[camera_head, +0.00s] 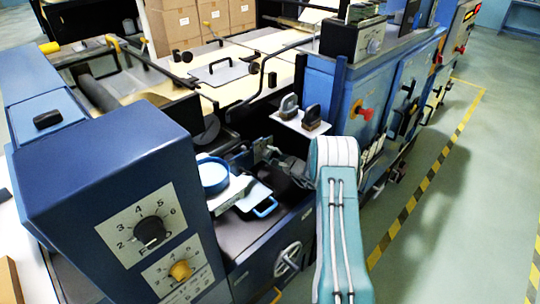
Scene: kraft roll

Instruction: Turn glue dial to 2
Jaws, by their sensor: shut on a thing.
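Two numbered dials are on the front of the dark blue cabinet at the left. The upper one is a black dial (151,232) with numbers up to 6 around it. The lettering is too small to tell which is the glue dial, and I cannot read either pointer surely. My teal arm rises from the bottom to the right of the cabinet. Its end and my gripper are not clearly seen; the arm's upper bend hides what is behind it.
A round blue-rimmed container (212,176) is right of the cabinet. A handwheel (288,259) is below, close to my arm. Two dark-handled blocks stand on a white plate (299,124). Blue machine units line the back right. A yellow-black floor stripe (425,188) borders open floor at right.

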